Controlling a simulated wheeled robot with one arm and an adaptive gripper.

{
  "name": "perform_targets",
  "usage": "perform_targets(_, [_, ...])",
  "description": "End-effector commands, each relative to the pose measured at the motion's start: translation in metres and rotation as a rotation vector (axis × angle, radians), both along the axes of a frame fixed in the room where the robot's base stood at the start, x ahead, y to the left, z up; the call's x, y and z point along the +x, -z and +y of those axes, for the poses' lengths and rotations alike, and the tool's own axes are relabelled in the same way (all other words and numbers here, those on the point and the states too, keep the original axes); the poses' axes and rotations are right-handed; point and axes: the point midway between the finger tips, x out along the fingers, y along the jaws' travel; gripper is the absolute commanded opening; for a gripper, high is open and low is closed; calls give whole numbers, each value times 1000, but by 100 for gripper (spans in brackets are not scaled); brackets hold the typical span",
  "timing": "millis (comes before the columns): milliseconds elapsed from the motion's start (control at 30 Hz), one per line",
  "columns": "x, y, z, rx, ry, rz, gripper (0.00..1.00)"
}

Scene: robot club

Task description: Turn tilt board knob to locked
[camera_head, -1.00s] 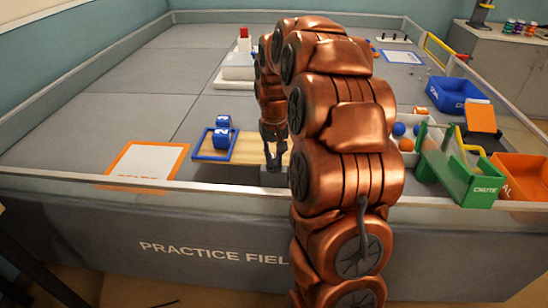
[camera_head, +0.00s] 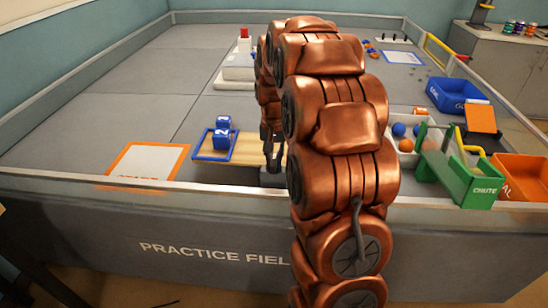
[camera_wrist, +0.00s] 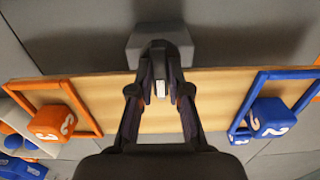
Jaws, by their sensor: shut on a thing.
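The tilt board (camera_head: 245,150) is a pale wooden board near the field's front wall; it also shows in the wrist view (camera_wrist: 215,92). A grey block (camera_wrist: 133,48) sits at the middle of its edge, and a small part of it shows in the head view (camera_head: 272,180). My gripper (camera_wrist: 160,92) is shut at this block, with its fingers around the knob. The knob is mostly hidden by the fingers; only a small pale strip (camera_wrist: 160,89) shows between them. I cannot tell which setting the knob points to. In the head view my gripper (camera_head: 272,150) is partly behind my arm.
A blue frame (camera_head: 204,150) with blue numbered cubes (camera_head: 222,138) is at one board end. An orange frame (camera_wrist: 22,88) with an orange cube (camera_wrist: 55,122) is at the other. A green chute (camera_head: 470,185) and orange bin (camera_head: 525,175) stand right.

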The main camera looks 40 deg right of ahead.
Motion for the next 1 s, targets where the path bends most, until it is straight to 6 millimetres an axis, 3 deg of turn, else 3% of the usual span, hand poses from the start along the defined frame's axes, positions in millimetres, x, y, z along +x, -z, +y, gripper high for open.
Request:
perform_targets(133, [0, -1, -1, -2, 1, -2, 0])
perform_targets(167, [0, -1, -1, -2, 1, -2, 18])
perform_targets(400, [0, 0, 0, -1, 0, -1, 42])
perform_targets(767, [1, -4, 0, -1, 0, -3, 42])
perform_targets(1000, [1, -37, -1, -2, 0, -4, 42])
